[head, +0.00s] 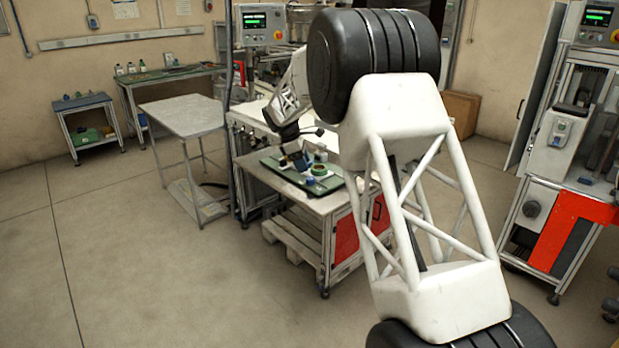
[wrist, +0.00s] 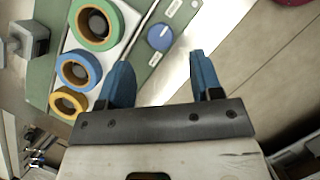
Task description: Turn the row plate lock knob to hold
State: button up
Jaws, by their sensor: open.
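In the wrist view a round blue knob (wrist: 160,37) with a pale pointer mark sits on a green board (wrist: 180,24), with a small white label on either side; the lettering is too small to read surely. A pale row plate (wrist: 122,42) beside it carries a green reel (wrist: 97,24), a blue reel (wrist: 93,68) and a yellow reel (wrist: 68,103). My gripper (wrist: 159,62) is open and empty, its blue fingers apart, with the knob beyond the gap between the tips.
The board lies on a cart (head: 325,203) with red doors. A grey box-like fixture (wrist: 30,38) stands at the board's left in the wrist view. A bare grey table (head: 185,114) stands left of the cart. The floor in front is clear.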

aim_at(310, 178)
jog(key=shift+x, duration=3.05)
jog(key=c, duration=0.9)
